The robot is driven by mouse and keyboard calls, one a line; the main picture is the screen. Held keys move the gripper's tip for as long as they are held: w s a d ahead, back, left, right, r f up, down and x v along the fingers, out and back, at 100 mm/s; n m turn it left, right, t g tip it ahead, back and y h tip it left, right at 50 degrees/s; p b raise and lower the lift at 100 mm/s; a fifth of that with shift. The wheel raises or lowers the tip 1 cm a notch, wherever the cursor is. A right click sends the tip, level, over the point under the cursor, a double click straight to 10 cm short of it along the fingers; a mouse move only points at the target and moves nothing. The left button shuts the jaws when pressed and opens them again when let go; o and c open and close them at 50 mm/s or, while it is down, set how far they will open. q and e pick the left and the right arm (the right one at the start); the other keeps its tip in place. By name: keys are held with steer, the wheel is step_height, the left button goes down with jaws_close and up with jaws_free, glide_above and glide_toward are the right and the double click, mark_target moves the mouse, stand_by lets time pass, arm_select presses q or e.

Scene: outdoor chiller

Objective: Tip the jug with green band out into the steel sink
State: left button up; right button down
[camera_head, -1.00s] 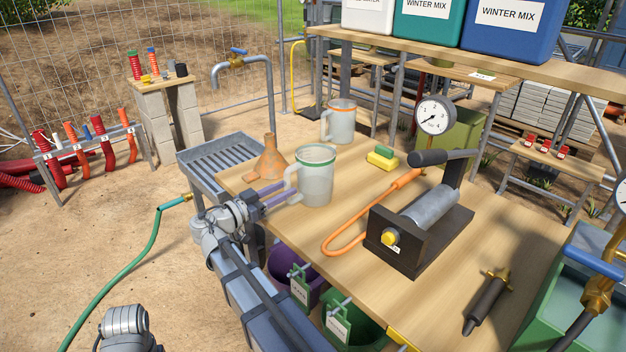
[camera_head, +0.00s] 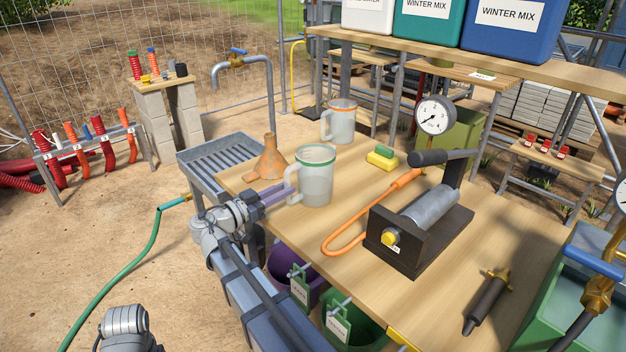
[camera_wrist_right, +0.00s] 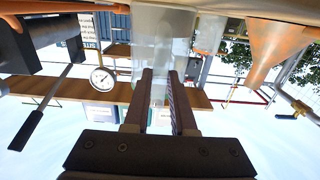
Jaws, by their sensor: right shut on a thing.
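The clear jug with green band (camera_head: 316,178) is upright at the left part of the wooden table (camera_head: 350,270), its handle facing left. I cannot tell whether its base touches the tabletop. My right gripper (camera_head: 279,193) is shut on its handle from the left. In the right wrist view the jug (camera_wrist_right: 162,42) shows upside down, past the two fingers (camera_wrist_right: 160,90). The steel sink (camera_head: 214,160), with a ribbed tray, stands just beyond the table's left end. My left gripper is out of view.
An orange funnel (camera_head: 270,158) stands between jug and sink. A jug with orange band (camera_head: 340,122) stands behind. A tap (camera_head: 238,62) rises over the sink. A hand pump (camera_head: 425,212) with orange hose (camera_head: 350,240) and a sponge (camera_head: 382,158) lie to the right.

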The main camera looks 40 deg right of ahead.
mark_target(289, 167)
steer(key=shift+r, duration=0.15)
stand_by(0.3)
step_height(289, 167, up, 6)
steer(key=p, duration=0.6)
steer(key=shift+a, duration=0.15)
steer(key=c, duration=1.3)
jaws_free()
steer(key=shift+c, duration=1.4)
jaws_close()
